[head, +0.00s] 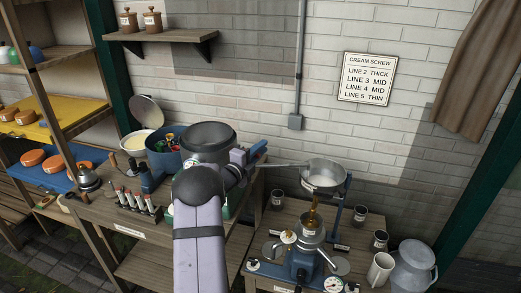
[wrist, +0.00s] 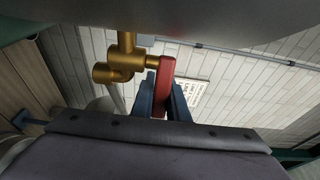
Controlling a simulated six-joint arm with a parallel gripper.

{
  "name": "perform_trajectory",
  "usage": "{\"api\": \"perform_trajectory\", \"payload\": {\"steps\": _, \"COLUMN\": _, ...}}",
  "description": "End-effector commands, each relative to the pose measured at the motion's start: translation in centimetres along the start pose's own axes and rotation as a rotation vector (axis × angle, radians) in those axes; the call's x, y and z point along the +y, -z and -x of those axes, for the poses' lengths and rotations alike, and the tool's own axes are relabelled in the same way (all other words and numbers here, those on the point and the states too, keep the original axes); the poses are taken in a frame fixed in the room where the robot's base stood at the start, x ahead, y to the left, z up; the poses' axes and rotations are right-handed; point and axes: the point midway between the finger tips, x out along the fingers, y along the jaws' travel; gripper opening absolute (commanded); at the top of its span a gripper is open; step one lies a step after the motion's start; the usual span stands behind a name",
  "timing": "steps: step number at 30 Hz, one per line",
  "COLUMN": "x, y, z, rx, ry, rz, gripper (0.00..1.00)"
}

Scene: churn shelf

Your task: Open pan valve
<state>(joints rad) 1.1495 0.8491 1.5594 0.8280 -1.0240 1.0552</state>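The dark round pan (head: 207,133) stands at the centre-left in the head view. Its smooth grey side (wrist: 230,18) fills the top of the wrist view. A brass valve (wrist: 125,60) comes out of that side, with a short spout. The valve's red handle (wrist: 166,72) lies between the blue fingers of my gripper (wrist: 163,97), which look closed against both sides of it. In the head view my gripper (head: 258,150) is just right of the pan and hides the valve.
A metal bowl (head: 325,176) on a blue stand and a separator (head: 308,255) stand close on the right. Several test tubes (head: 135,202) and a blue tub (head: 165,155) crowd the left bench. A milk can (head: 413,267) stands far right.

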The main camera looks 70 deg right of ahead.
Motion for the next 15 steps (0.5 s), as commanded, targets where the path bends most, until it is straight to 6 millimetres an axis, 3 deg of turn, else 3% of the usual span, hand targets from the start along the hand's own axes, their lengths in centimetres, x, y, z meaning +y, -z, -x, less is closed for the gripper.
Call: {"api": "perform_trajectory", "payload": {"steps": 15, "x": 0.39, "y": -0.65, "z": -0.81, "rx": -0.167, "ry": 0.007, "rz": -0.007, "gripper": 0.00}}
